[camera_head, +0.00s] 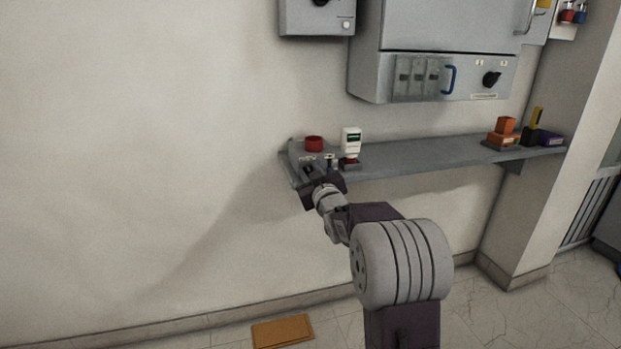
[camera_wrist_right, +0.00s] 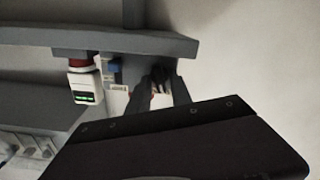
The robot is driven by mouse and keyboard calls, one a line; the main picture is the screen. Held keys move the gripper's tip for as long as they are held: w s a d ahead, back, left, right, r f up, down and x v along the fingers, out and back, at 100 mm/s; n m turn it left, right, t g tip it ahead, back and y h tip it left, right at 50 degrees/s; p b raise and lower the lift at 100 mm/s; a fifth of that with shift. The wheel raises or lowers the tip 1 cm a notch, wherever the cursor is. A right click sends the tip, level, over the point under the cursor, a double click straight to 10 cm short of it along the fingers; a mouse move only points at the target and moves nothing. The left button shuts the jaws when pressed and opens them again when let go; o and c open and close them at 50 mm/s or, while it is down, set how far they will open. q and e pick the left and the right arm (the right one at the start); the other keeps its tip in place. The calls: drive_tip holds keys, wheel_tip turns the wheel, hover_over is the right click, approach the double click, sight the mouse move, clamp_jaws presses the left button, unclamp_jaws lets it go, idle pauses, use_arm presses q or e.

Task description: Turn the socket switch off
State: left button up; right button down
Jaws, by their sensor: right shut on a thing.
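A black rotary knob (camera_head: 491,79) sits on the lower panel of the large grey cabinet (camera_head: 450,25). Another dark knob (camera_head: 320,2) shows at the top edge, on a small grey box (camera_head: 316,18). I cannot tell which one is the socket switch. My right gripper (camera_head: 308,172) is at the left end of the wall shelf, well below and left of the cabinet panel. In the right wrist view its fingers (camera_wrist_right: 162,88) are closed around a small dark thing whose shape is mostly hidden. My left gripper is not in view.
The grey shelf (camera_head: 420,155) carries a red round item (camera_head: 314,143), a white device with a green display (camera_head: 351,142) and, at right, orange blocks (camera_head: 505,133). A blue handle (camera_head: 450,79) sticks out beside the knob. A brown board (camera_head: 283,331) lies on the floor.

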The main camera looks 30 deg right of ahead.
drive_tip(key=shift+a+f+n+b, duration=0.1)
drive_tip(key=shift+f+n+b, duration=0.05)
drive_tip(key=shift+n+b, duration=2.85)
drive_tip(key=shift+a+f+n+b, duration=0.1)
drive_tip(key=shift+n+b, duration=1.85)
drive_tip(key=shift+n, duration=2.05)
drive_tip(key=c, duration=1.4)
unclamp_jaws()
drive_tip(key=shift+c, duration=0.2)
drive_tip(key=v, duration=0.9)
drive_tip(key=shift+p, duration=0.45)
